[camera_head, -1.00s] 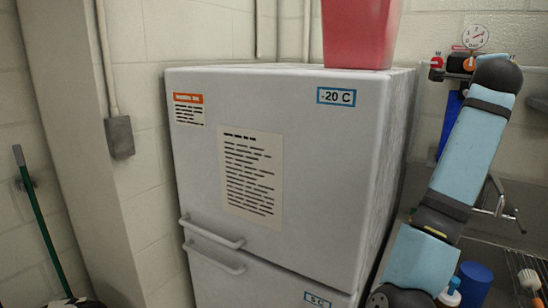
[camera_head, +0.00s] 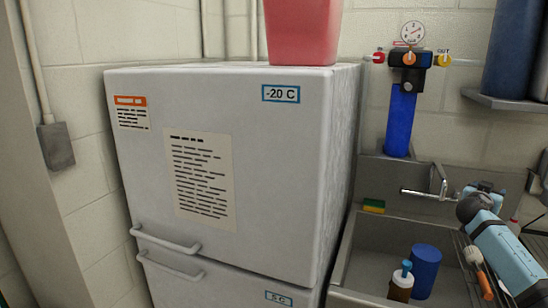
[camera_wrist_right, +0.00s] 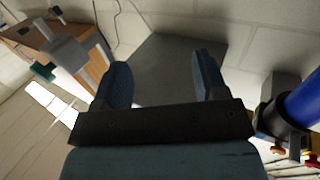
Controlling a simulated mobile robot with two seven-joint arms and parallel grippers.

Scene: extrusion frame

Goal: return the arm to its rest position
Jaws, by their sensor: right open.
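My right arm (camera_head: 508,258) is at the lower right of the head view, over the sink area. Its light blue link slopes down to the right edge. In the right wrist view my right gripper (camera_wrist_right: 162,78) has its two dark fingers wide apart, with nothing between them. A plain grey surface shows behind the fingers; I cannot tell what it is. My left gripper is not in view.
A white fridge-freezer (camera_head: 270,120) stands left of the sink, with a red container (camera_head: 302,30) on top. A blue filter (camera_head: 401,120) hangs on the wall. A brown bottle (camera_head: 401,284) and blue cup (camera_head: 425,270) stand near my arm. A shelf (camera_head: 510,102) juts out at upper right.

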